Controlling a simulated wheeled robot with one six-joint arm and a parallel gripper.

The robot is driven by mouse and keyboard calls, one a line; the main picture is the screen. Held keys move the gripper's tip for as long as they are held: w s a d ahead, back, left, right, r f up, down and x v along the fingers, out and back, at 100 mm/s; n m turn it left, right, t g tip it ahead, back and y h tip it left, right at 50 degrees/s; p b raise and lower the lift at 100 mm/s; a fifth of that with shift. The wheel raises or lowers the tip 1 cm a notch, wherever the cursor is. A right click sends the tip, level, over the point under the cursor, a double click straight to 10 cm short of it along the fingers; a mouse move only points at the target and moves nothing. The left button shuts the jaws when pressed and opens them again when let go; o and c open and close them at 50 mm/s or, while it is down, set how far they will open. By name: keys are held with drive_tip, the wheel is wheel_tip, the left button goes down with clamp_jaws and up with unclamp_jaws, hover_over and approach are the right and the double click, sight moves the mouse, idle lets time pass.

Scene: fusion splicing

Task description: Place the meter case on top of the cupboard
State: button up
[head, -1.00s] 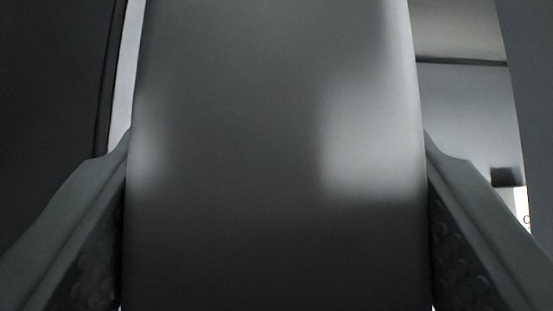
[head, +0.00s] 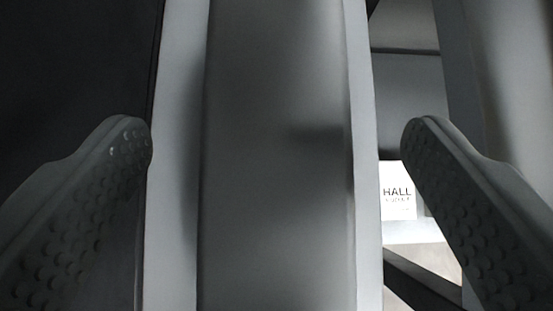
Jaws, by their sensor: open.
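A smooth grey block, seemingly the meter case (head: 275,210), fills the middle of the head view from top to bottom. My gripper (head: 276,135) is open, with one studded finger on each side of it. A gap shows between each finger and the grey block, so neither finger touches it. Paler strips run along both sides of the block; I cannot tell whether they belong to the cupboard. What the block rests on is not clearly shown.
A white card reading "HALL" (head: 398,192) is at the right, behind the right finger's tip. A pale ledge and a dark bar lie below it. A large dark surface (head: 70,70) fills the left side. A grey upright stands at the upper right.

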drive_tip(key=shift+v, duration=2.4)
drive_tip(key=shift+s, duration=0.1)
drive_tip(key=s+r+t, duration=0.2)
drive_tip(key=s+r, duration=0.3)
drive_tip(key=s, duration=0.5)
drive_tip(key=s+r+t, duration=0.3)
drive_tip(key=s+r, duration=0.2)
drive_tip(key=s, duration=0.5)
drive_tip(key=s+r+t, duration=0.3)
drive_tip(key=s+r, duration=0.2)
drive_tip(key=s, duration=0.5)
drive_tip(key=shift+s+r, duration=0.2)
drive_tip(key=shift+r, duration=0.05)
